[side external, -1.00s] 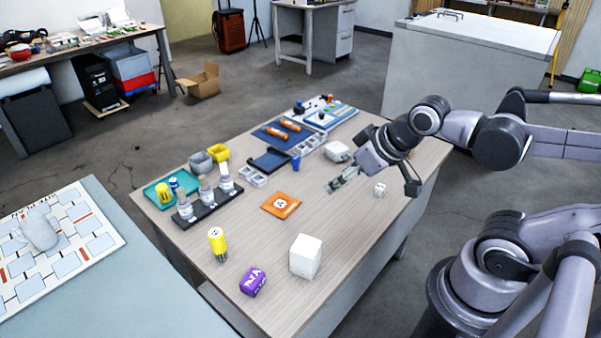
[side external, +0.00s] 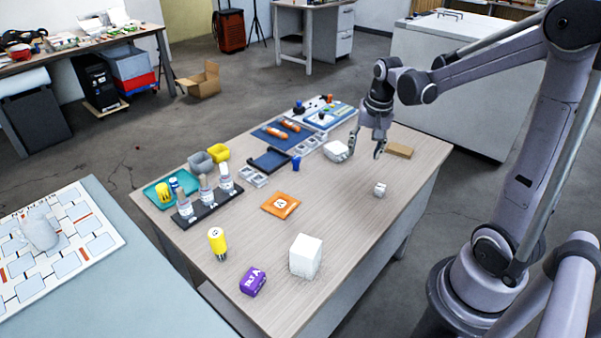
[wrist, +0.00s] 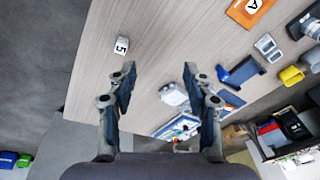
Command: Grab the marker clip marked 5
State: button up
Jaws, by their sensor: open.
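The marker clip marked 5 is a small white block (side external: 380,189) standing alone on the right part of the table. In the wrist view the clip (wrist: 121,46) shows a black 5 on its face, up and to the left of my fingertips. My gripper (side external: 365,149) points down over the table's far right part, farther back than the clip and apart from it. In the wrist view my gripper (wrist: 159,72) has its two fingers spread with nothing held between them.
A white rounded object (side external: 336,151) is close beside my gripper's left finger. A tan block (side external: 399,150) lies to its right. An orange square (side external: 280,204), a white cube (side external: 306,256), a purple block (side external: 253,282) and a yellow bulb-like item (side external: 217,243) stand apart. Bare table surrounds the clip.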

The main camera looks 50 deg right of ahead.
aim_at(381, 186)
jog(key=s+d+f+m+g+y, duration=0.1)
jog(key=s+d+f+m+g, duration=0.1)
jog(key=d+f+m, duration=0.6)
jog(key=shift+s+d+f+n, duration=0.1)
jog(key=shift+d+f+n, duration=0.3)
jog(key=shift+f, duration=1.3)
jog(key=shift+s+d+f+n, duration=0.15)
jog(key=shift+f+n, duration=0.45)
jog(key=shift+f, duration=1.05)
jog(key=shift+w+d+f+n, duration=0.1)
jog(key=shift+d+f+n, duration=0.3)
jog(key=shift+f, duration=1.3)
jog(key=shift+a, duration=0.15)
jog(key=c, duration=0.9)
